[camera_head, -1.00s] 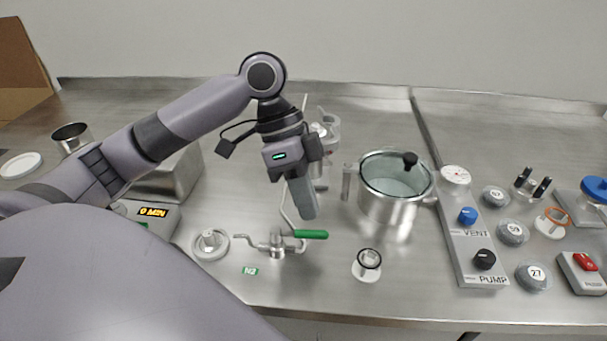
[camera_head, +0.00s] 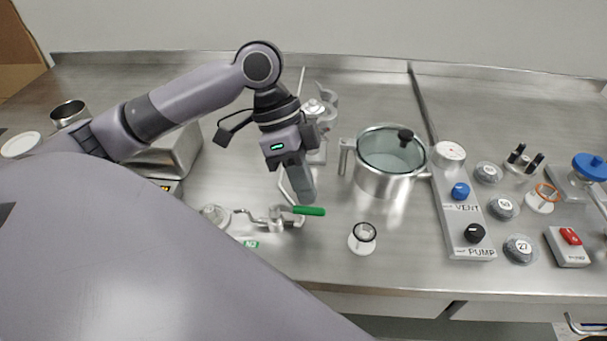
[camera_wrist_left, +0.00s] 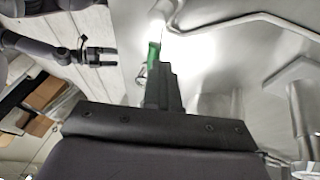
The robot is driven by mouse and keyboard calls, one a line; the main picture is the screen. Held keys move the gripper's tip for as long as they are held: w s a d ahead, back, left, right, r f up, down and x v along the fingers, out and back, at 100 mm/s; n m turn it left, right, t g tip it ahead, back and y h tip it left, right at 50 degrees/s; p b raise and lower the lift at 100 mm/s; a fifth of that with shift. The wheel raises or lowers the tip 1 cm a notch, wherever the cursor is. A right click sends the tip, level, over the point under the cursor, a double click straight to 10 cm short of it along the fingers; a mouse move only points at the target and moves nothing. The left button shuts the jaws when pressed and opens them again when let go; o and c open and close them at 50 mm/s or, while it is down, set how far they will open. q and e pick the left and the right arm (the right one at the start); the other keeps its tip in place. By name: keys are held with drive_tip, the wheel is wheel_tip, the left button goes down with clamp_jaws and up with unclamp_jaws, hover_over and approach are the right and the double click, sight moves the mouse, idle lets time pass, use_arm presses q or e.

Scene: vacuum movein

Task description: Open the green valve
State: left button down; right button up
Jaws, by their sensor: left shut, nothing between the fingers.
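The green valve has a green lever handle (camera_head: 309,211) pointing right from a metal valve body (camera_head: 277,218), with a pipe and hose fitting. A green N2 label (camera_head: 251,244) lies in front of it. My left gripper (camera_head: 304,198) is shut and empty, fingers pointing down at the handle's left part, close behind it. I cannot tell if they touch. In the left wrist view the green handle (camera_wrist_left: 153,56) shows just beyond the fingertips (camera_wrist_left: 158,68), partly hidden by them.
A lidded steel pot (camera_head: 385,182) stands right of the gripper. A small round fitting (camera_head: 362,239) sits in front of it. A VENT and PUMP panel (camera_head: 466,222) and several round weights lie farther right. A steel box (camera_head: 175,155) stands left of the valve.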

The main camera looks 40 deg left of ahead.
use_arm(q)
drive_tip(key=shift+s+d+f, duration=0.2)
drive_tip(key=shift+s+f, duration=0.1)
use_arm(e)
drive_tip(key=shift+f, duration=0.25)
use_arm(q)
drive_tip(key=shift+a, duration=0.1)
use_arm(e)
drive_tip(key=shift+s+d+r, duration=0.1)
drive_tip(key=shift+r, duration=0.05)
